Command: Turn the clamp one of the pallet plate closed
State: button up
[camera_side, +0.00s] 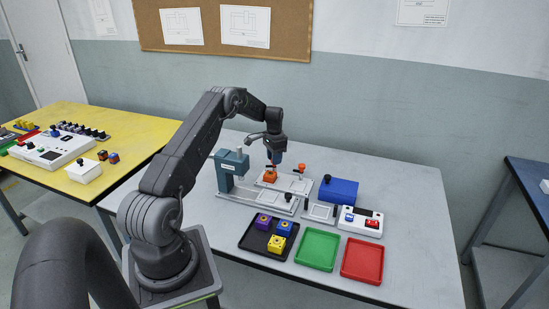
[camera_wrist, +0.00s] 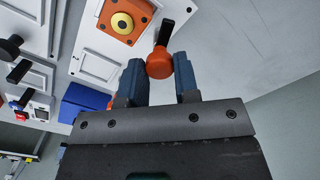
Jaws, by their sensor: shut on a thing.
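The light pallet plate (camera_side: 296,186) lies on the grey table and carries an orange block (camera_side: 270,178). In the wrist view the block (camera_wrist: 112,30) shows a yellow round on top. Beside it is a clamp with a black lever (camera_wrist: 166,33) and an orange knob (camera_wrist: 159,63). My gripper (camera_wrist: 160,74) has its two blue fingers on either side of this knob and is shut on it. In the side view my gripper (camera_side: 274,158) points down at the plate's back part, hiding most of this clamp. Another orange clamp knob (camera_side: 301,168) stands to the right.
A teal screwdriver gantry (camera_side: 232,165) stands close left of my gripper. A blue box (camera_side: 338,191) and a white switch box (camera_side: 360,221) are to the right. A black tray (camera_side: 249,240) with several blocks, a green tray (camera_side: 317,249) and a red tray (camera_side: 362,260) lie in front.

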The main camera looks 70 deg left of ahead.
jog(key=n, duration=1.3)
jog(key=shift+n, duration=0.4)
dwell(0.3)
jog(key=o, duration=0.9)
jog(key=shift+o, duration=0.2)
jog(key=shift+r, duration=0.1)
notch_tip(320, 180, up, 14)
